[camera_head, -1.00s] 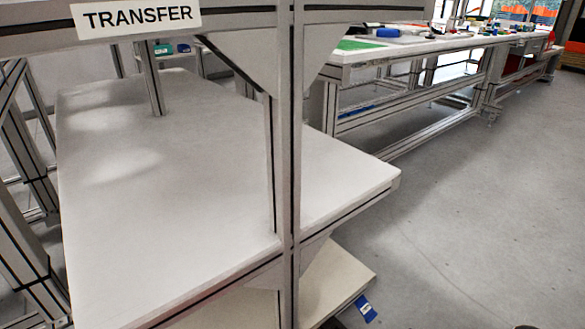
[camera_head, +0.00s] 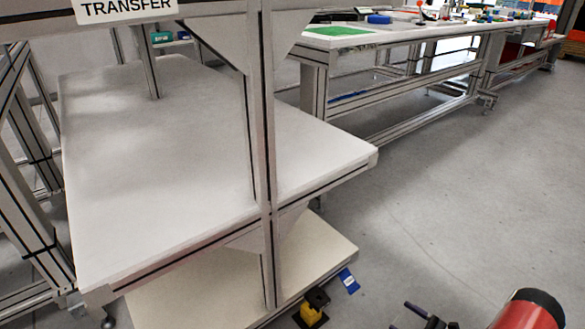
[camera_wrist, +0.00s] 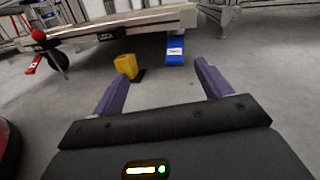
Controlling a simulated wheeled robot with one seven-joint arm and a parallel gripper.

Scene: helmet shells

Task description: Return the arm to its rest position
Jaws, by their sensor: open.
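My gripper (camera_wrist: 160,92) is open in the wrist view, its two purple fingers spread apart with nothing between them. Beyond the fingertips are the grey floor, a yellow block-like object (camera_wrist: 126,66) with a dark base, and a blue item with a white label (camera_wrist: 175,49). In the head view my gripper (camera_head: 418,318) shows only in part at the bottom edge, in front of the shelf rack. A red and black rounded part, which seems to be my arm, is beside it at the bottom right.
A rack marked TRANSFER (camera_head: 125,8) has a bare white shelf (camera_head: 160,170) and a lower cream shelf (camera_head: 210,290). The yellow object (camera_head: 313,308) and blue item (camera_head: 348,280) are by its lower right corner. Workbenches (camera_head: 340,43) stand behind. Open floor (camera_head: 450,190) lies to the right.

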